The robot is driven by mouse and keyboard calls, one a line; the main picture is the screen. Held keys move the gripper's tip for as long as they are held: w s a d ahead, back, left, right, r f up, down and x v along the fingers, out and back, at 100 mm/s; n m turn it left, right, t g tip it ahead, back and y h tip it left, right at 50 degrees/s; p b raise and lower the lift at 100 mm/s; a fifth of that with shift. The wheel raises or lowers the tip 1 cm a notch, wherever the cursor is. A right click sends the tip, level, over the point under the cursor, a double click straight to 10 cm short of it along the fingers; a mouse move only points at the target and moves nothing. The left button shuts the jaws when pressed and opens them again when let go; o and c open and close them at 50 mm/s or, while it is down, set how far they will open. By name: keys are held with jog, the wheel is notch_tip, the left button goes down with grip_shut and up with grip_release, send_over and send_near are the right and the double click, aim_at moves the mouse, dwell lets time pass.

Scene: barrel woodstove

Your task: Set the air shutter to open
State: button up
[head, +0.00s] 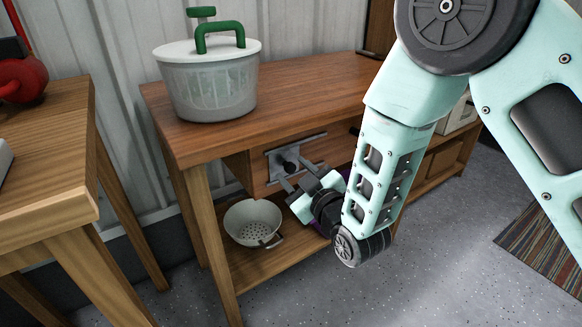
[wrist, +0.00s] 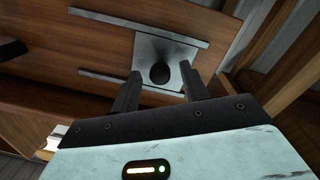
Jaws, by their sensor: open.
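The air shutter is a grey metal plate (head: 274,168) with a round black knob (head: 288,166), set between rails on the wooden front under the table top. In the head view the plate sits toward the left end of its rails. In the wrist view the plate (wrist: 149,48) is toward the right end, with the knob (wrist: 160,74) on it. My gripper (head: 294,177) is open. In the wrist view its fingers (wrist: 160,70) stand either side of the knob in the picture, with gaps. I cannot tell whether the fingertips reach as deep as the knob.
A strainer pot with a green handle (head: 212,85) stands on the table top (head: 300,80). Another wooden table (head: 45,180) stands at the left. A striped rug (head: 540,245) lies on the open floor at right.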

grip_shut()
jog(key=w+d, duration=0.2)
jog(key=d, duration=0.1)
jog(key=w+d+b, duration=0.1)
jog(key=d, duration=0.1)
jog(key=shift+w+d, duration=0.25)
jog(key=shift+w, duration=0.1)
grip_release()
